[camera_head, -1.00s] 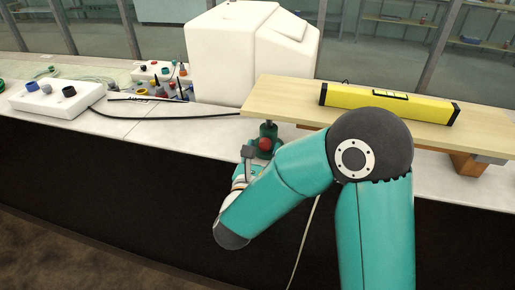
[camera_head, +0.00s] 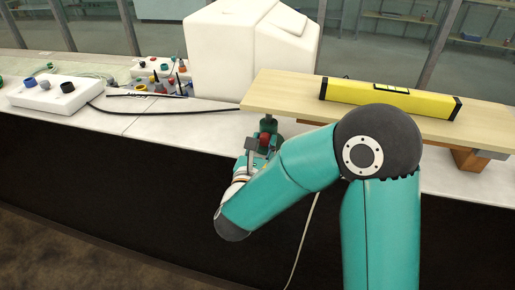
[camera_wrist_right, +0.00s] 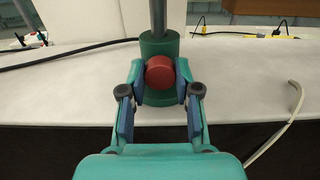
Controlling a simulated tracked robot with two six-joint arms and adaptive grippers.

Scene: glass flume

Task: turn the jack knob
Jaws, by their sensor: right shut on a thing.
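The jack is a green cylinder (camera_wrist_right: 159,47) standing on the bench near its front edge, with a grey rod rising from it. Its red round knob (camera_wrist_right: 160,72) faces me. My right gripper (camera_wrist_right: 160,84) has one finger on each side of the knob and is shut on it. In the head view the jack (camera_head: 268,124) stands under the left end of a wooden board (camera_head: 290,91), and my right gripper (camera_head: 258,146) partly hides the knob. A yellow spirit level (camera_head: 390,99) lies on the board. My left gripper is not in view.
A white block-shaped housing (camera_head: 225,55) stands behind the board. A white control box (camera_head: 45,93) with knobs and a black cable (camera_head: 150,115) lie to the left. A pale cable (camera_head: 303,240) hangs over the bench front.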

